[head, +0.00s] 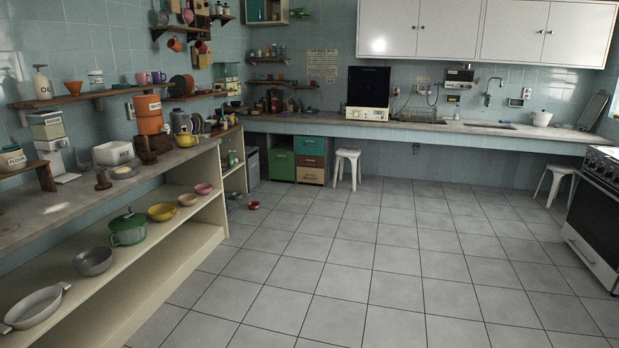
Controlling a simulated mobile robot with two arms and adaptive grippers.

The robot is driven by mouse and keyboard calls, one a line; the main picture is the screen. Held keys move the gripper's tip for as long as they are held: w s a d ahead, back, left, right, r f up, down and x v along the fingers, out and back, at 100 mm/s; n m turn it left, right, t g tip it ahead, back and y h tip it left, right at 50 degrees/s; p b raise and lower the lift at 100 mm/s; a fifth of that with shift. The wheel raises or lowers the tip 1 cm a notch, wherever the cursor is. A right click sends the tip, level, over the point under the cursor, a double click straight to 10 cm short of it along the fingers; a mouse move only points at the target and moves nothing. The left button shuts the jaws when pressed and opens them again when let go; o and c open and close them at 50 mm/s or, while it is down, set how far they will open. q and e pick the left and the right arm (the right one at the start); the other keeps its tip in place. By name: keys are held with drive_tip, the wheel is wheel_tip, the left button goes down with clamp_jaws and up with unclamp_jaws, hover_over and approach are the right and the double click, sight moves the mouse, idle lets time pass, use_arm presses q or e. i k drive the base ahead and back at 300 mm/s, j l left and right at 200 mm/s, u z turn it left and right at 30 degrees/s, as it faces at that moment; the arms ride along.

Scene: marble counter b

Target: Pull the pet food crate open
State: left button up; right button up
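A green crate-like box (281,164) stands on the floor under the far counter. Its front looks closed. Beside it, on the right, is a stack of crate-like drawers, with a teal one (310,145) on top, a brown one (311,161) in the middle and a wood-coloured one (310,175) at the bottom. All of their fronts look closed. The labels are too small to read, so I cannot tell which one is the pet food crate. Neither of my grippers is in view.
A white stool (346,167) stands just right of the drawers. A small red bowl (253,205) lies on the floor before the green box. The open shelf unit (201,241) runs along the left, and an oven (597,215) stands at the right. The tiled floor between is clear.

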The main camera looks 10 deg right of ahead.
sight(311, 175)
drive_tip(key=i+z, duration=0.15)
drive_tip(key=i, duration=7.35)
